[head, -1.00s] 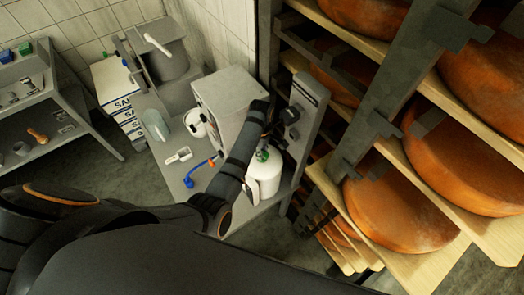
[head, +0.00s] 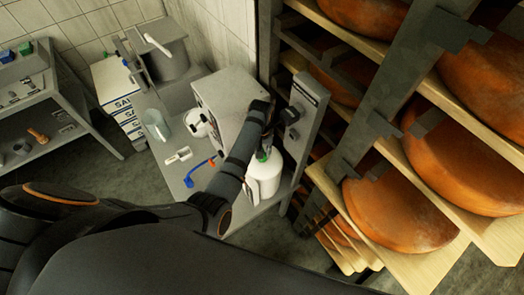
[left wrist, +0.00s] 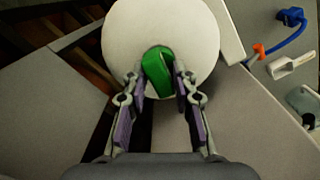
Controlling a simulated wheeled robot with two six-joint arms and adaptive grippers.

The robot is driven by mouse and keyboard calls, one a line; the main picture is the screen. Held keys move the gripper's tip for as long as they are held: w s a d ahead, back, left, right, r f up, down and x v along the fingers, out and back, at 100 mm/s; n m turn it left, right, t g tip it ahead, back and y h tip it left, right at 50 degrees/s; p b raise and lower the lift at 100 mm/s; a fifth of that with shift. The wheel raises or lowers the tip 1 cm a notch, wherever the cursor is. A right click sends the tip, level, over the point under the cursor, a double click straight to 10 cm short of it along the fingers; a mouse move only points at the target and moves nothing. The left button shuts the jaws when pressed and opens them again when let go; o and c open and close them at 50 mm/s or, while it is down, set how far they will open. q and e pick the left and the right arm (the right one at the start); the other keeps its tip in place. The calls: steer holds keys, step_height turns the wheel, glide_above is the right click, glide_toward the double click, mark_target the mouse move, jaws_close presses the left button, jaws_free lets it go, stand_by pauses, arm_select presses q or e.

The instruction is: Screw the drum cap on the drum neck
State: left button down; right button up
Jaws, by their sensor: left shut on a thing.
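The drum is a white, round-shouldered container (head: 264,182) on the grey bench, and its top fills the upper middle of the left wrist view (left wrist: 195,35). The green drum cap (left wrist: 158,68) is over the drum's top. My left gripper (left wrist: 160,80) is shut on the cap, with a finger on each side of it. In the head view a bit of green (head: 262,155) shows below my left arm, just above the drum. The neck is hidden under the cap, so I cannot tell how the cap sits on it. My right gripper is not in view.
A grey box-shaped machine (head: 225,100) and an upright panel with a dark knob (head: 303,105) stand close by. A blue hose with an orange end (head: 200,175), a white scoop (head: 179,155) and a clear jug (head: 156,125) lie left. Shelves of orange cheese wheels (head: 400,205) stand right.

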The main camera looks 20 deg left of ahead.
arm_select(q)
steer(key=shift+f, duration=0.1)
steer(key=c, duration=1)
jaws_free()
step_height(320, 180, up, 12)
steer(key=shift+r, duration=0.1)
